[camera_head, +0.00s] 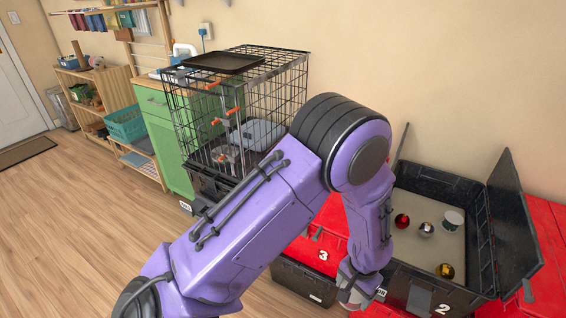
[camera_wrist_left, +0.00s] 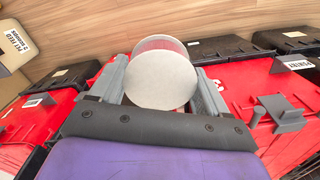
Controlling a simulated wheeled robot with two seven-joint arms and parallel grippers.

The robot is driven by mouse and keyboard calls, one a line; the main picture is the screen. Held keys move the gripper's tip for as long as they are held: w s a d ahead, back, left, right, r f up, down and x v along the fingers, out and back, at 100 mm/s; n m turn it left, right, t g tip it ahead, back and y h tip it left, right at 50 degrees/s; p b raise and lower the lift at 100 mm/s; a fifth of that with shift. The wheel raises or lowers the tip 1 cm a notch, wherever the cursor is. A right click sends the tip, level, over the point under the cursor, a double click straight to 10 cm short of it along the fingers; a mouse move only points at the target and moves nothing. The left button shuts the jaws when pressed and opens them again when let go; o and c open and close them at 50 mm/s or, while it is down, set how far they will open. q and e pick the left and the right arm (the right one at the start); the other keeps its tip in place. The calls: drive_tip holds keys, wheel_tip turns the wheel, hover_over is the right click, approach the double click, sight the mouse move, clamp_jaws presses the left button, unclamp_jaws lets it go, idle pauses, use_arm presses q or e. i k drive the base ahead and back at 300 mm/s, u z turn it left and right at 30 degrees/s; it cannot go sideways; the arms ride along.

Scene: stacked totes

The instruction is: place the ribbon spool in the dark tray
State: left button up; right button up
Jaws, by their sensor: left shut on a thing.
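My left gripper (camera_head: 352,290) points down over the red lids in front of the open black tote. In the left wrist view its two grey fingers are on either side of a ribbon spool (camera_wrist_left: 161,80). The spool shows a white round end face with a reddish band behind it, and the gripper is shut on it. In the head view the held spool is mostly hidden by the gripper. The dark tray (camera_head: 222,62) lies flat and empty on top of the black wire cage, at the back. My right gripper is not in view.
The wire cage (camera_head: 262,95) stands on dark totes. A green cabinet (camera_head: 165,140) stands left of the cage.

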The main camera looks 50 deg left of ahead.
sight(212, 61)
drive_tip(key=z, duration=2.35)
drive_tip(key=k, duration=2.85)
drive_tip(key=u, duration=1.3)
